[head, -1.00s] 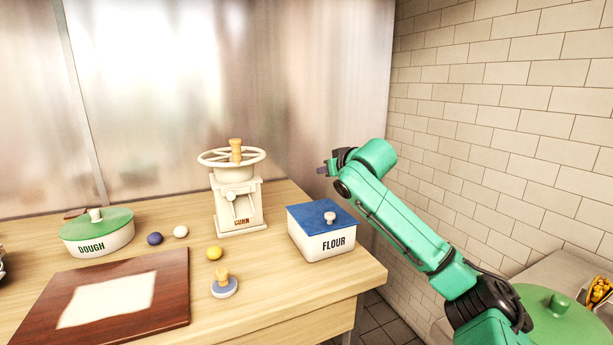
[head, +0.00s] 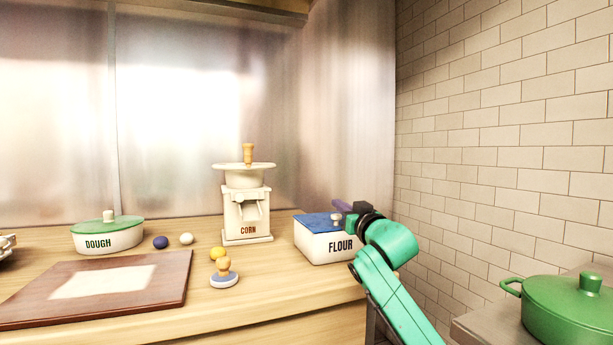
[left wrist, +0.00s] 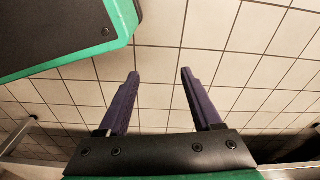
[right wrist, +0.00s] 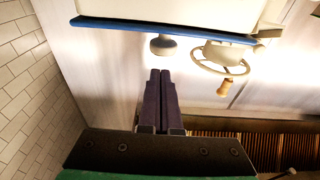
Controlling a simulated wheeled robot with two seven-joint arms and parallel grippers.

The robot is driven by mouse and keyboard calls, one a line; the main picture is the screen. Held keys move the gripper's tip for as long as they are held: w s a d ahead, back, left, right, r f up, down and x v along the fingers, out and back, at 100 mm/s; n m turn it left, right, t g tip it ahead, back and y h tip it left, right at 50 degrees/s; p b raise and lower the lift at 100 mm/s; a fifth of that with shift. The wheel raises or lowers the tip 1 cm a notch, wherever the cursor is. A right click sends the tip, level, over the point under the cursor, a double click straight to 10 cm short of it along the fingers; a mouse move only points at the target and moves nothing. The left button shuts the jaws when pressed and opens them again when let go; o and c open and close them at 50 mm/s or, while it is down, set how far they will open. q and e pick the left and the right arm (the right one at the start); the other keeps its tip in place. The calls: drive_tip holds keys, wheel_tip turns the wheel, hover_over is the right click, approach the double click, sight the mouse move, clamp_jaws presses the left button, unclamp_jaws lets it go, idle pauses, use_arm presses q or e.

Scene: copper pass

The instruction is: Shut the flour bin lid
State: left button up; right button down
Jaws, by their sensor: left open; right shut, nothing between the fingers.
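The flour bin (head: 322,250) is a white box marked FLOUR at the right end of the table. Its blue lid (head: 312,224) lies over the top with a pale knob (head: 337,217); I see no clear gap under it. In the right wrist view the picture is upside down, with the blue lid edge (right wrist: 120,27) and the knob (right wrist: 163,46) near my fingers. My right gripper (head: 339,205) is shut and empty, just above and beside the knob, seemingly apart from it. My left gripper (left wrist: 159,74) is open and empty above a tiled floor.
A corn mill (head: 247,212) stands left of the bin. A dough pot (head: 108,237), a dark board (head: 170,280), small balls and a stamp (head: 224,275) are farther left. A tiled wall (head: 500,150) and a green pot (head: 568,305) are at the right.

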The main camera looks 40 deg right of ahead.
sight(338, 216)
drive_tip(key=shift+s+a+f+b, duration=0.15)
drive_tip(key=shift+f+b, duration=0.2)
drive_tip(key=shift+f, duration=0.3)
drive_tip(key=shift+s+d+f+b, duration=0.15)
drive_tip(key=shift+f+b, duration=0.2)
drive_tip(key=shift+f, duration=0.25)
use_arm(q)
drive_tip(key=shift+w+d+r, duration=0.15)
drive_tip(key=shift+w+r, duration=0.15)
drive_tip(key=shift+r, duration=0.45)
drive_tip(key=shift+w+d+r, duration=0.2)
drive_tip(key=shift+w+r, duration=0.1)
drive_tip(key=shift+r, duration=0.4)
drive_tip(key=shift+w+d+r, duration=0.15)
drive_tip(key=shift+w+r, duration=0.15)
drive_tip(key=shift+r, duration=0.45)
use_arm(e)
drive_tip(key=shift+s+a+f, duration=0.15)
drive_tip(key=shift+a+f, duration=0.05)
drive_tip(key=shift+f, duration=0.05)
drive_tip(key=shift+f, duration=0.1)
